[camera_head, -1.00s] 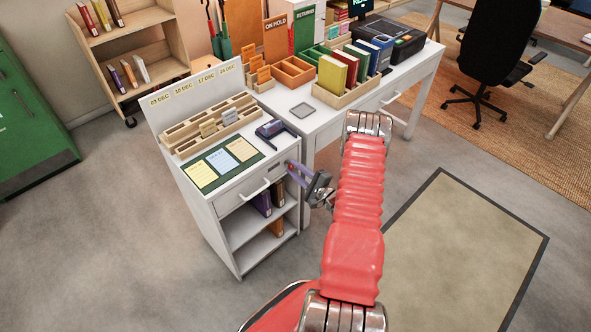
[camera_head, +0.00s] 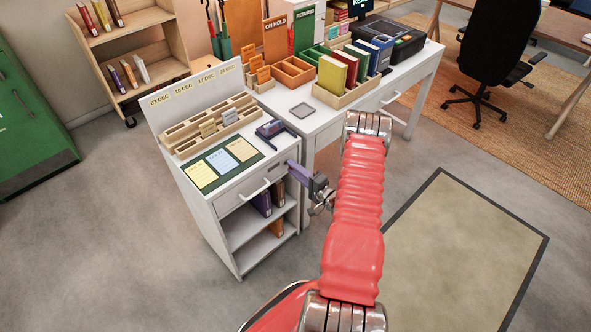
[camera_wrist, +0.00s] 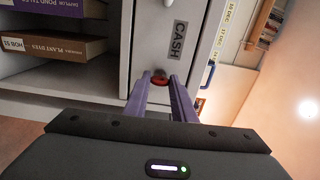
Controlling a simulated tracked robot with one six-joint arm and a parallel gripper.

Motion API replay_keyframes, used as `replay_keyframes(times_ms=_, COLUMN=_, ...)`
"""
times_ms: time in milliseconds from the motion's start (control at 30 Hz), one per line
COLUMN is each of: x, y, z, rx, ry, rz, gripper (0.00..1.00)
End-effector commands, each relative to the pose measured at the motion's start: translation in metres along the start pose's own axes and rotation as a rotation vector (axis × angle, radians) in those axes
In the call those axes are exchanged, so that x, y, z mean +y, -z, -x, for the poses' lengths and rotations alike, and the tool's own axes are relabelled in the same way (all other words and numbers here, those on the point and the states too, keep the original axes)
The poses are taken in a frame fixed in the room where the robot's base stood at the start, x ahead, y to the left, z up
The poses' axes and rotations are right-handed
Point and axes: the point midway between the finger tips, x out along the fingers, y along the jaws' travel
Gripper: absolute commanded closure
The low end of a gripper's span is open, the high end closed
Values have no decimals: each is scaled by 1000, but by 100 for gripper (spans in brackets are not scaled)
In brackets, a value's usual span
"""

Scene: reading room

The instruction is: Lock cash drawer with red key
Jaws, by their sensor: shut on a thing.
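The cash drawer (camera_head: 238,200) is at the top of the white cabinet and looks shut, with a white bar handle. Its CASH label (camera_wrist: 178,40) shows in the wrist view. My gripper (camera_head: 291,166) is at the right end of the drawer front. In the wrist view its purple fingers (camera_wrist: 159,84) are shut on the red key (camera_wrist: 159,76), of which only a small red part shows between the fingertips. The key is up against the drawer front beside the label. The lock itself and the key's tip are hidden.
The cabinet top holds a wooden card tray (camera_head: 212,124), coloured sheets (camera_head: 221,162) and a dark purple device (camera_head: 271,129). A white desk (camera_head: 325,123) stands close on the right. The floor in front is clear.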

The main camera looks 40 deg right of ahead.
Motion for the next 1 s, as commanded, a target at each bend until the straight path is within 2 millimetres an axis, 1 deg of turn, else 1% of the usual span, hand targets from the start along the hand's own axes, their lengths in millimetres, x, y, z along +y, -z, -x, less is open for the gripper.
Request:
replay_keyframes(times_ms=33, x=4, y=-5, z=0, rx=-8, ry=-8, rz=-5, gripper=99)
replay_keyframes(times_ms=233, x=4, y=-5, z=1, rx=-9, ry=-9, rz=-6, gripper=99)
replay_keyframes(times_ms=267, x=4, y=-5, z=1, rx=-8, ry=-9, rz=-6, gripper=74)
replay_keyframes(times_ms=500, x=3, y=-3, z=0, rx=-5, ry=-6, rz=-4, gripper=58)
replay_keyframes(times_ms=800, x=2, y=-1, z=2, rx=-2, ry=-4, rz=-3, gripper=58)
replay_keyframes(times_ms=933, x=2, y=-1, z=10, rx=0, ry=-4, rz=-3, gripper=58)
replay_keyframes(times_ms=1000, x=2, y=0, z=18, rx=0, ry=-3, rz=-3, gripper=58)
